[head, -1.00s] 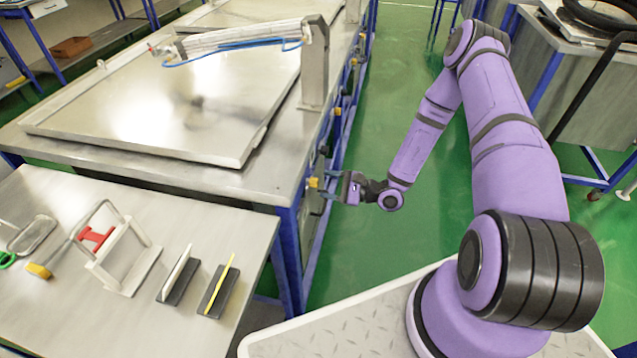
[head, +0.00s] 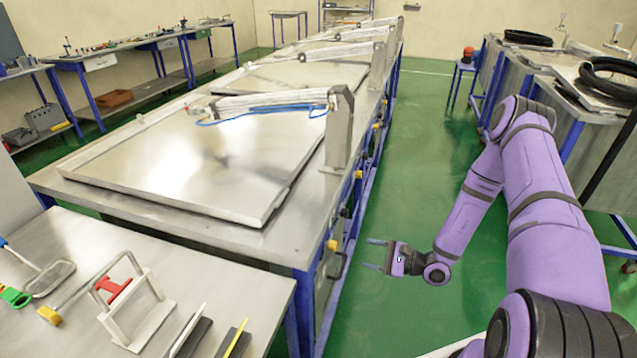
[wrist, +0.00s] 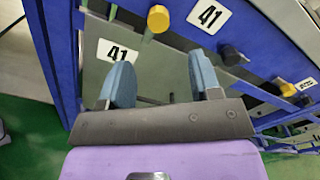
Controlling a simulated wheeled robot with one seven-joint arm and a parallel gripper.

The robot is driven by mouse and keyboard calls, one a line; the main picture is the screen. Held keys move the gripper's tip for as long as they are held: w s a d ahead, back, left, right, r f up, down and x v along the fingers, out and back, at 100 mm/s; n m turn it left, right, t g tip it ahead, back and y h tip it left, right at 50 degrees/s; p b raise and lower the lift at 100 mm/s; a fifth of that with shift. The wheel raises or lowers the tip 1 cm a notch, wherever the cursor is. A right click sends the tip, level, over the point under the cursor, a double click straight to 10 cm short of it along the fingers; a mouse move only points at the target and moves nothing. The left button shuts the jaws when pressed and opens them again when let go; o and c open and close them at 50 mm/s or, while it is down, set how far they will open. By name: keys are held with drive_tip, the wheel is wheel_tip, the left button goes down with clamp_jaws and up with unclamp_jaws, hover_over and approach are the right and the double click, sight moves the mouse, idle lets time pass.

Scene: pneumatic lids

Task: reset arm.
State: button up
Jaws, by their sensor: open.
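My gripper (head: 376,256) is in the aisle to the right of the near metal table, over the green floor, with its jaws apart and nothing between them. In the wrist view my gripper (wrist: 160,85) shows two blue-grey fingertips spread wide in front of the blue frame of the table side. My purple arm reaches down from the right in the head view. A yellow knob (wrist: 158,18) and a black knob (wrist: 231,54) sit on that table side.
The near table carries a flat metal lid (head: 200,165) with a pneumatic arm (head: 270,102) over it. A side table (head: 75,265) at lower left holds tools. The green aisle (head: 420,165) is open ahead. Benches with black hoses (head: 608,78) stand at right.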

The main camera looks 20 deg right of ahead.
drive_tip(key=shift+r, duration=0.1)
drive_tip(key=s+a+r+n+g+h, duration=0.25)
drive_tip(key=r+n+g, duration=0.35)
drive_tip(key=r, duration=0.8)
drive_tip(key=s+a+r+n+g+h, duration=0.25)
drive_tip(key=r+n+g, duration=0.4)
drive_tip(key=r, duration=0.65)
drive_tip(key=s+d+r+n+t+h, duration=0.1)
drive_tip(key=s+r+t+h, duration=0.3)
drive_tip(key=s+r, duration=0.5)
drive_tip(key=s+d+r+n+t+h, duration=0.2)
drive_tip(key=s+r+n+t+h, duration=0.2)
drive_tip(key=s+r, duration=0.6)
drive_tip(key=shift+s+r+h, duration=0.15)
drive_tip(key=shift+r+h, duration=0.85)
drive_tip(key=shift+r, duration=0.2)
